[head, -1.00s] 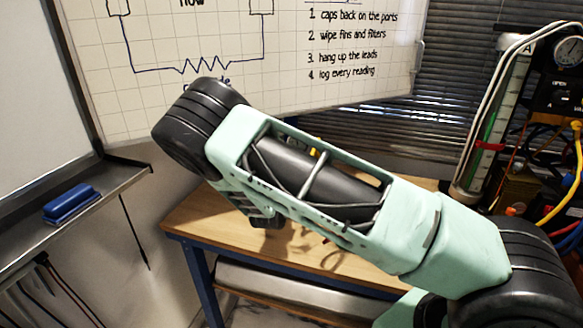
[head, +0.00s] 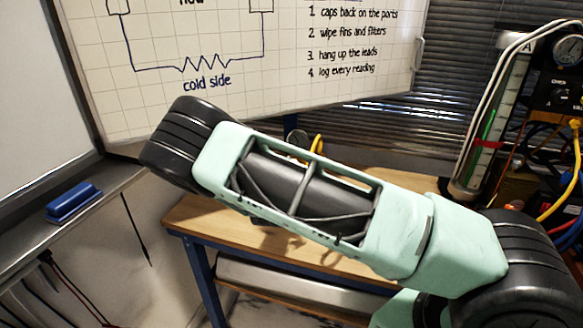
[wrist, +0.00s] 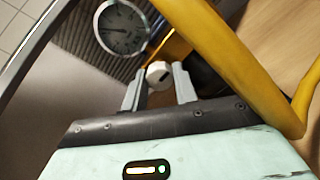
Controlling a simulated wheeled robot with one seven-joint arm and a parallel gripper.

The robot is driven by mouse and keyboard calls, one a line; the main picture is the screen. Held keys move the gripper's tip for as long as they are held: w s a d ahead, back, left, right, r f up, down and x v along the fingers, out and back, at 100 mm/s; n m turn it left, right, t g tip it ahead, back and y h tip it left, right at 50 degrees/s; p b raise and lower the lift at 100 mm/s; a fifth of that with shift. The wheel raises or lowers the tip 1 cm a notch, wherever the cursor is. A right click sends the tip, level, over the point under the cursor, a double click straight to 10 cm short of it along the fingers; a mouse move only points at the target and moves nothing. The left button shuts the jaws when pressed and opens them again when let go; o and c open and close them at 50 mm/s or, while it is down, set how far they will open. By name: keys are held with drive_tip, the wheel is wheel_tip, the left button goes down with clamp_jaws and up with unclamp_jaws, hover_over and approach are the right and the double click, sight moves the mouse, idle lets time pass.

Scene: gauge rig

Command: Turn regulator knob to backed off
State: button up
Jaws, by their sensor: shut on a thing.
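In the wrist view, the white regulator knob (wrist: 156,70) sits between the tips of the two grey fingers of my gripper (wrist: 158,80). The gripper is shut on it. A short dark mark shows on the knob's face. In the head view my arm hides the gripper and the knob.
A thick yellow hose (wrist: 235,60) curves close by on the right in the wrist view. In the head view, a wooden bench (head: 200,225) stands under my arm. A rig panel with a cylinder and cables (head: 560,100) is at the right. A whiteboard (head: 330,80) is behind.

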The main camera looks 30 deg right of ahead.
drive_tip(key=shift+f, duration=0.15)
drive_tip(key=o, duration=1)
drive_tip(key=shift+a, duration=0.1)
drive_tip(key=b+v, duration=0.3)
drive_tip(key=v, duration=1.4)
drive_tip(key=shift+s+a+b, duration=0.15)
drive_tip(key=shift+b, duration=0.15)
